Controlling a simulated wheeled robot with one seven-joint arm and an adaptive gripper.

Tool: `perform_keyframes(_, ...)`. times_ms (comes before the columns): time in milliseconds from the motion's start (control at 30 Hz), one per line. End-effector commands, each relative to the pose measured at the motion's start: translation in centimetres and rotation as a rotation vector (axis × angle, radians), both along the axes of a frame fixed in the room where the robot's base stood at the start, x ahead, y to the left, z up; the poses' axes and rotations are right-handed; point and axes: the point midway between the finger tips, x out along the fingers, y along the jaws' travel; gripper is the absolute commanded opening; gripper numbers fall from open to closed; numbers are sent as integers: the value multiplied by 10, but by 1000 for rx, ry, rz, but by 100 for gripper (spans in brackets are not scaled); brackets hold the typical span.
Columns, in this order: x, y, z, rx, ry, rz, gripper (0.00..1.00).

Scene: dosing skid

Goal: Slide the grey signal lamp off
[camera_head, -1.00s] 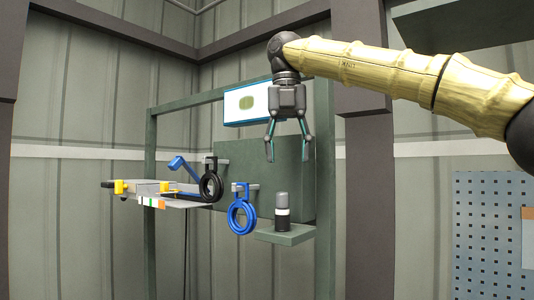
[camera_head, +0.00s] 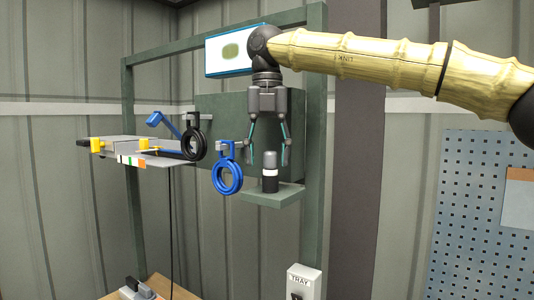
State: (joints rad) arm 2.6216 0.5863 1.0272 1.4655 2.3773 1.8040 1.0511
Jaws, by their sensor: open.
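The grey signal lamp (camera_head: 270,160) is the grey cap on top of a short upright post with a white band and a black lower part (camera_head: 270,184). It stands on a small green shelf (camera_head: 283,196) fixed to the green frame. My gripper (camera_head: 269,162) is open and points straight down. In the picture its two fingertips lie on either side of the lamp, with a gap on each side. I cannot tell whether the fingers are level with it in depth.
A blue ring (camera_head: 227,190) hangs left of the shelf, and a black ring (camera_head: 185,144) hangs farther left. A grey ledge (camera_head: 130,152) with yellow parts juts out at left. A white-blue screen (camera_head: 230,50) is above. A box marked TRAY (camera_head: 304,281) is below right.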

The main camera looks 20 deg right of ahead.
Motion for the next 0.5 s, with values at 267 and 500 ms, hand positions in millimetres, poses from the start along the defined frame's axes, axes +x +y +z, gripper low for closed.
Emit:
perform_keyframes(267,-1,-2,-12,2,-2,-2,53)
perform_keyframes(500,-1,-1,-13,2,-2,0,53)
